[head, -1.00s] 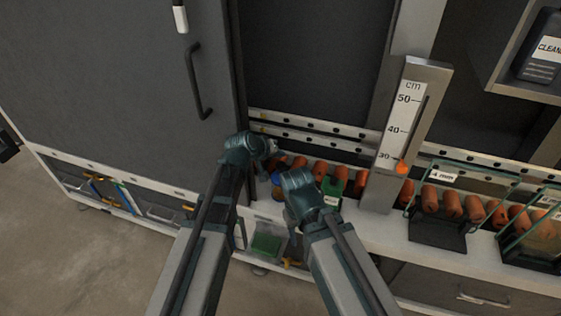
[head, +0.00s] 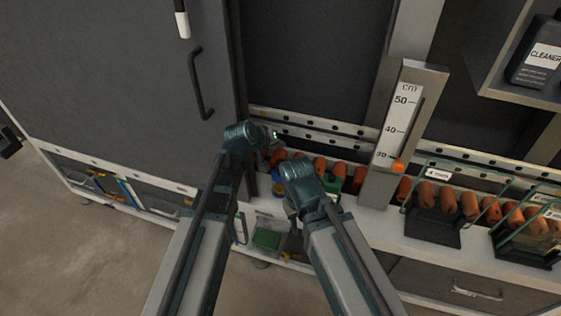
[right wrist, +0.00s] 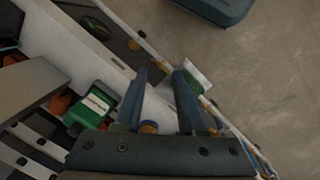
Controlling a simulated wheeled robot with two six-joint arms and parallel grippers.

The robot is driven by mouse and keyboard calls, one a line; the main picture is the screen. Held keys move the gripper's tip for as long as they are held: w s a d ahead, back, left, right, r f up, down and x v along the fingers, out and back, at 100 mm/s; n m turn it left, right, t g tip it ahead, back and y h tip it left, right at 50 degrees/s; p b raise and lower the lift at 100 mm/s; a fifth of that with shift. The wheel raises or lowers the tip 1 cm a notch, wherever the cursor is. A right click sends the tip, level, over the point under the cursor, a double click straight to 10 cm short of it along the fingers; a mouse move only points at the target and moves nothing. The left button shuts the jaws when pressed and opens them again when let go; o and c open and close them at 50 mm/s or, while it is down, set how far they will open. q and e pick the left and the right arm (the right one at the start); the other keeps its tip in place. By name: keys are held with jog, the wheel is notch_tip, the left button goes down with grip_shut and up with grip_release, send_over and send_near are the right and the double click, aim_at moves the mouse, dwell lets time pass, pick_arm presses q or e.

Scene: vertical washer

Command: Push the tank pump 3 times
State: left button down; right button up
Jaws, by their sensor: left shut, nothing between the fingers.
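No part can be surely told as the tank pump; the area near both grippers is partly hidden by my arms. My left gripper (head: 270,137) is shut and empty, in front of the metal rail, above the blue item. My right gripper (head: 290,205) is lower, at the ledge's front edge. In the right wrist view its two fingers (right wrist: 160,82) stand apart with nothing clearly held between them. A green container with a white label (right wrist: 92,105) lies left of them.
An upright cm gauge (head: 392,125) with an orange marker (head: 397,166) stands right of the grippers. Several orange cylinders (head: 447,199) line the ledge. A grey door with a black handle (head: 202,83) is at left. A cleaner bottle (head: 540,52) is on a shelf.

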grip_shut()
dwell(1.4)
